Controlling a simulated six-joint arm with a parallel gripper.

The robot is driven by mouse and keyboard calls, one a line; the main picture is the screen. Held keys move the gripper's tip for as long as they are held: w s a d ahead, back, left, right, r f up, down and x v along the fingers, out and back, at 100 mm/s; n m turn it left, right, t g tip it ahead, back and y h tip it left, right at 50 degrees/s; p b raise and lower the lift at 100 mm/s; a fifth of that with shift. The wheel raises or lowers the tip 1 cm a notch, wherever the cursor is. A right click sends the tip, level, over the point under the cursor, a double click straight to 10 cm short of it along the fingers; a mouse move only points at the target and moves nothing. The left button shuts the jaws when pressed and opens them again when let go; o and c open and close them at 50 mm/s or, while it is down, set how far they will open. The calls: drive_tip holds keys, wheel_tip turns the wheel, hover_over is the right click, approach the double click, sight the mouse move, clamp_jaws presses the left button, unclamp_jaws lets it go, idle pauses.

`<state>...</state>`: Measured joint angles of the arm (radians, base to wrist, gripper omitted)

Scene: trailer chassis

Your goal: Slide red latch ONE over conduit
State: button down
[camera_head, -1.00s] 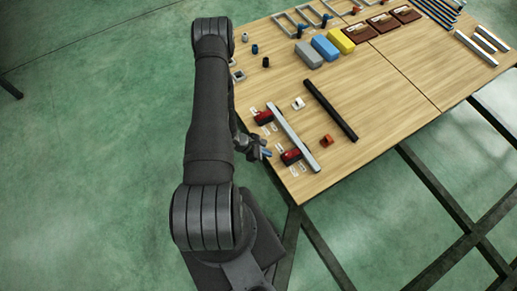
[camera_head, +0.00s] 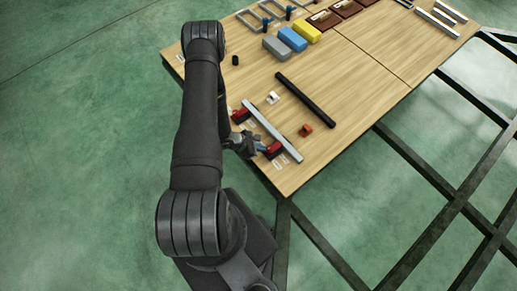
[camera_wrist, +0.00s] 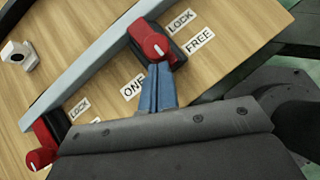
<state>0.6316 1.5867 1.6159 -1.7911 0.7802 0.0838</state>
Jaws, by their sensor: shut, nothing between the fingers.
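The grey conduit (camera_head: 270,133) lies along the table's left front part and also crosses the wrist view (camera_wrist: 95,62). Beside it are two red latches on dark bases. The nearer latch (camera_head: 273,148) is at the top of the wrist view (camera_wrist: 150,40), close to ONE, LOCK and FREE labels. Its red part lies beside the conduit, not across it. The other red latch (camera_head: 238,116) is at the lower left of the wrist view (camera_wrist: 40,142). My gripper (camera_head: 260,148) has blue fingers (camera_wrist: 158,72), shut and empty, with tips at the nearer latch's edge; contact is unclear.
A black bar (camera_head: 305,99), a white clip (camera_head: 272,97) and an orange clip (camera_head: 305,130) lie right of the conduit. Grey, blue and yellow blocks (camera_head: 293,39) stand farther back. The table edge is close to my gripper.

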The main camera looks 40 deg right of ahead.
sight(276, 146)
drive_tip(key=shift+d, duration=1.85)
drive_tip(key=shift+w+a, duration=0.2)
drive_tip(key=shift+a, duration=0.1)
drive_tip(key=a, duration=0.1)
drive_tip(key=w+a, duration=0.2)
drive_tip(key=shift+a+r, duration=0.4)
drive_tip(key=v, duration=0.9)
drive_tip(key=shift+s, duration=0.15)
